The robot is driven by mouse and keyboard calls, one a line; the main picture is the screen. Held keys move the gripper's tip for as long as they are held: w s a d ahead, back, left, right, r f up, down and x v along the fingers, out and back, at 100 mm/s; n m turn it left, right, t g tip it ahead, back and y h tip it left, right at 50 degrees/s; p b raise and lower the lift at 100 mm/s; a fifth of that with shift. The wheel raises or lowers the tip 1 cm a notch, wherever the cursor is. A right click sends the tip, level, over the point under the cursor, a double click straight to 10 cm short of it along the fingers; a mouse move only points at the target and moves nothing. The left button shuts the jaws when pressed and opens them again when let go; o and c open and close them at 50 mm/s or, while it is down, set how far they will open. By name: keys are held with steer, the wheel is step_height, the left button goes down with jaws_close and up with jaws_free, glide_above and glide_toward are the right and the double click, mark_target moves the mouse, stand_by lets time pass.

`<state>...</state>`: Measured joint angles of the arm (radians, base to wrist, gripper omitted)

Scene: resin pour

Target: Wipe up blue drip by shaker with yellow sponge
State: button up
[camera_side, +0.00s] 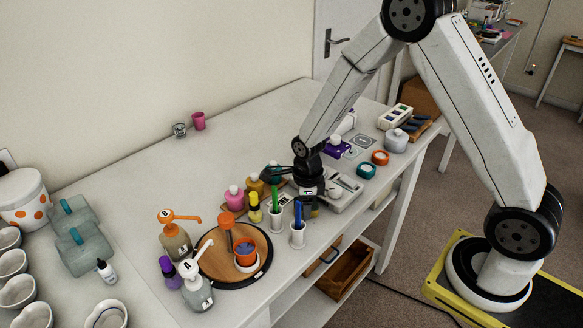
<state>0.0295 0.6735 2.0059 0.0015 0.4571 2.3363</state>
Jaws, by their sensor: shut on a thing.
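My gripper (309,190) points down at the middle of the white table, just behind two white cups that hold a green and a blue stick. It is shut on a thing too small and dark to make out. A dark yellowish patch (314,208) shows just below it; I cannot tell whether this is the yellow sponge. A white device (345,192), possibly the shaker, stands just right of my gripper. I cannot make out a blue drip; the gripper and cups hide part of the table there.
White cups (298,236) stand close in front of my gripper. Pink and yellow bottles (234,198) are to its left. A round wooden board (217,262) carries an orange cup. Orange and teal jars (380,158) are to the right. The table's back is mostly clear.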

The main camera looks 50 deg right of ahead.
mark_target(316, 218)
steer(key=s, duration=0.3)
steer(key=shift+s, duration=0.15)
steer(key=shift+r, duration=4.1)
steer(key=shift+f, duration=0.2)
